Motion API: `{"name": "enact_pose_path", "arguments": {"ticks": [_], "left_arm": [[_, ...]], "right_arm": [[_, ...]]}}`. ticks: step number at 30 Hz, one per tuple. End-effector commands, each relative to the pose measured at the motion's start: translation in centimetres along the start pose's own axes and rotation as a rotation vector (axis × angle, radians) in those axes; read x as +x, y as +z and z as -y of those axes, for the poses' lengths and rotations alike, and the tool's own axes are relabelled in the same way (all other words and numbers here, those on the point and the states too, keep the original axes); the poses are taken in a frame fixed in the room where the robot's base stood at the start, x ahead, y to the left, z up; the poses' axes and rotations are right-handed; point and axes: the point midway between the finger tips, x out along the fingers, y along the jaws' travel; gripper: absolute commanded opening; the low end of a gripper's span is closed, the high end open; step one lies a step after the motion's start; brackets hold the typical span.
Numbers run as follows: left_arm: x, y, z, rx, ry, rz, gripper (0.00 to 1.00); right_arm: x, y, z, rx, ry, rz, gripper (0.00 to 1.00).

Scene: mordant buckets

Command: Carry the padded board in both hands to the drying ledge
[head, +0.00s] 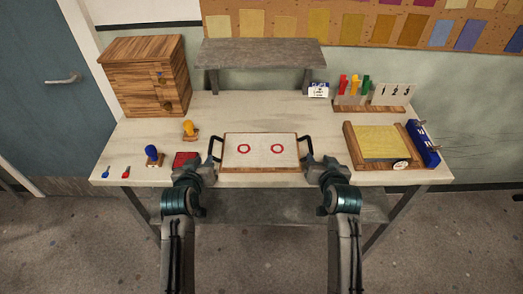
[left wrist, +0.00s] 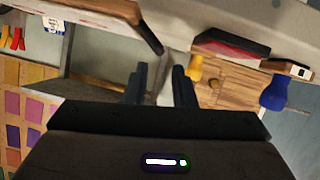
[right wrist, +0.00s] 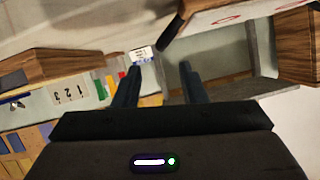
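The padded board (head: 260,163) has a pale top with two red rings, a wooden rim and a black handle at each side. It lies at the table's front middle. My left gripper (head: 209,166) is by its left handle (head: 213,148); my right gripper (head: 315,165) is by its right handle (head: 308,146). Both wrist views show fingers apart with no handle visible between them. The board's edge shows in the left wrist view (left wrist: 105,14) and its ringed top in the right wrist view (right wrist: 225,18). The grey drying ledge (head: 262,52) stands bare at the back.
The table (head: 245,110) is clear between board and ledge. A wooden cabinet (head: 145,75) stands back left. A red pad (head: 184,160), yellow knob (head: 189,129) and blue knob (head: 153,155) are left of the board. A wooden tray (head: 354,148) and blue box (head: 423,145) are right.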

Motion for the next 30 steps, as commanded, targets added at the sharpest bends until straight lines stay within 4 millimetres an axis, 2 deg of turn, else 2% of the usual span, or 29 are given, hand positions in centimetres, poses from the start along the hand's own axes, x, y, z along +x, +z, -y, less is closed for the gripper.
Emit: {"name": "enact_pose_path", "arguments": {"ticks": [10,14,24,30], "left_arm": [[0.3,-0.2,-0.1,-0.001,0.001,-0.007,0.23],[1.2,-0.2,-0.1,0.0,0.001,-0.007,0.23],[7.1,-0.2,-0.1,0.0,0.001,-0.005,0.23],[9.8,-0.2,-0.1,-0.001,0.001,-0.005,0.23]], "right_arm": [[0.2,-0.2,0.1,0.001,-0.001,-0.006,0.38],[1.2,-0.2,0.1,0.0,-0.002,-0.006,0.38],[7.1,-0.2,0.1,-0.001,-0.001,-0.005,0.38],[9.8,-0.2,0.1,0.001,-0.001,-0.004,0.38]]}}
